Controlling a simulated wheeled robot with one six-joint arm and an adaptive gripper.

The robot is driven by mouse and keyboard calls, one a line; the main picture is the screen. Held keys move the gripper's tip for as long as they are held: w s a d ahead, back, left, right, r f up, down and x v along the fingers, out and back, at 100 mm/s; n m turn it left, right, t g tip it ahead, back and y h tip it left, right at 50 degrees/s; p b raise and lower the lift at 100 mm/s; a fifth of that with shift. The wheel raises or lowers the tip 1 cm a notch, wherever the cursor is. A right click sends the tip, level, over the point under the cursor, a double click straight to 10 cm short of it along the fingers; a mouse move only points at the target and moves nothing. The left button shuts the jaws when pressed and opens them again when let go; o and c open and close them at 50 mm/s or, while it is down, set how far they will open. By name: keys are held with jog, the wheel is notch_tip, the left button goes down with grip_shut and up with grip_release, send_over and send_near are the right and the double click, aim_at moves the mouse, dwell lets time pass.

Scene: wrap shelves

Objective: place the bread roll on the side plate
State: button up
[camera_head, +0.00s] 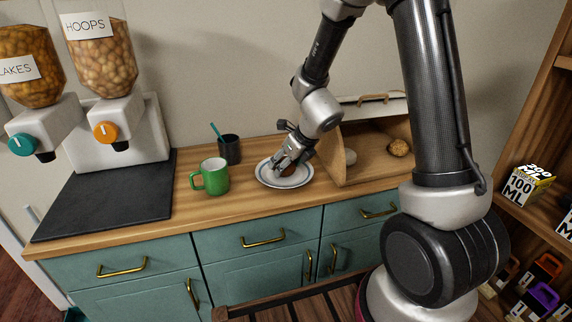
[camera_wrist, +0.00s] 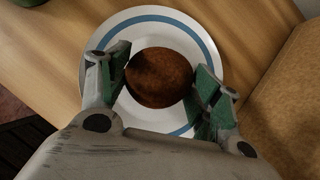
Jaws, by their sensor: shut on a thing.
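The bread roll (camera_wrist: 158,77) is round and brown, between the two fingers of my gripper (camera_wrist: 160,85) in the wrist view. My gripper is shut on it. The side plate (camera_wrist: 152,18), white with a blue ring, lies directly below the roll. In the head view the plate (camera_head: 264,178) sits on the wooden counter, and my gripper (camera_head: 283,168) is low over it, pointing down. The roll (camera_head: 290,172) is mostly hidden by the fingers there. I cannot tell whether the roll touches the plate.
A green mug (camera_head: 215,177) and a dark cup (camera_head: 230,148) stand left of the plate. An open wooden bread box (camera_head: 370,173) with another roll (camera_head: 399,147) stands close on the right. Cereal dispensers (camera_head: 110,130) stand at the far left. The counter's front strip is clear.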

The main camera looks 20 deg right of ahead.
jog(key=shift+f, duration=0.3)
jog(key=o, duration=1)
jog(key=shift+f, duration=0.1)
jog(key=shift+s+r, duration=0.1)
jog(key=shift+r, duration=0.35)
jog(key=s+d+r+n, duration=0.2)
jog(key=s+r+n, duration=0.25)
jog(key=r, duration=0.25)
jog(key=s+d+r+n, duration=0.3)
jog(key=s+r, duration=0.3)
jog(key=r, duration=0.2)
jog(key=s+d+r+n+g+h, duration=0.1)
jog(key=s+d+r+n, duration=0.2)
jog(key=s+n, duration=0.6)
jog(key=s+d+r+n+h, duration=0.1)
jog(key=s+d+r+n, duration=0.2)
jog(key=n, duration=1.1)
jog(key=s+d, duration=0.3)
jog(key=s, duration=0.3)
jog(key=shift+s+r+g+h, duration=0.15)
jog(key=shift+r+g+h, duration=0.2)
jog(key=shift+g+h, duration=0.05)
